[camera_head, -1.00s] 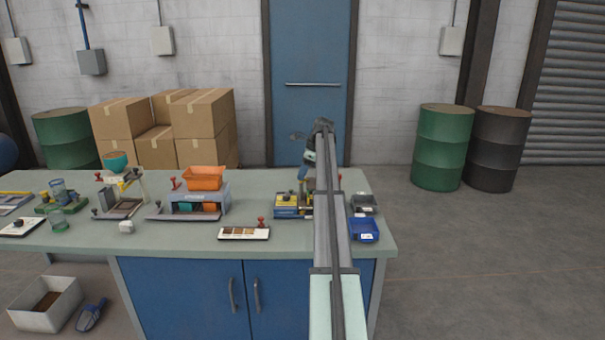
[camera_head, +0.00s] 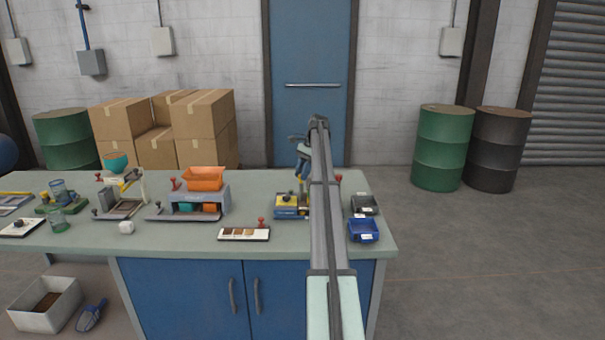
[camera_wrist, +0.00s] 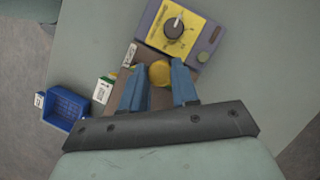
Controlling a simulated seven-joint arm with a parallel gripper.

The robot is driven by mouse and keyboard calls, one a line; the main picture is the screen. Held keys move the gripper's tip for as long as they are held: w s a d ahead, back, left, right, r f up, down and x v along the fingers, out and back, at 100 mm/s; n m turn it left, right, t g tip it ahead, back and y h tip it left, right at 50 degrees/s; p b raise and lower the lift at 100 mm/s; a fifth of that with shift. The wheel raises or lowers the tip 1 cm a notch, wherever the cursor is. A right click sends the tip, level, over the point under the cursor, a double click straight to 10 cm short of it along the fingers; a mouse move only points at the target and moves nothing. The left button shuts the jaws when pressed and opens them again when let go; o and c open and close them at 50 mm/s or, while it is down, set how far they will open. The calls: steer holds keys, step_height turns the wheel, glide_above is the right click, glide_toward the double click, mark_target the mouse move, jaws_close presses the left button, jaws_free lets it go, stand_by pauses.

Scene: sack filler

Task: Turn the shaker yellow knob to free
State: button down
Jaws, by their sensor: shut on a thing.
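The shaker (camera_head: 289,206) is a blue-grey and yellow unit near the right end of the bench. In the wrist view its yellow panel (camera_wrist: 190,42) carries a black dial (camera_wrist: 173,28) with a white mark. The round yellow knob (camera_wrist: 159,72) sits just below that panel. My gripper (camera_wrist: 158,82) has its blue fingers on either side of the knob and is shut on it. In the head view my gripper (camera_head: 302,178) is over the shaker, and my arm hides part of the unit. The panel's lettering is too small to read.
A blue tray (camera_head: 363,230) and a dark tray (camera_head: 364,205) lie right of the shaker. A sample strip (camera_head: 243,234) with a red-handled stamp lies left in front. An orange hopper machine (camera_head: 203,180) stands further left. Bare bench lies between them.

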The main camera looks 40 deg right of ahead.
steer(key=shift+f, duration=0.1)
stand_by(0.5)
steer(key=c, duration=0.9)
jaws_free()
steer(key=shift+o, duration=0.2)
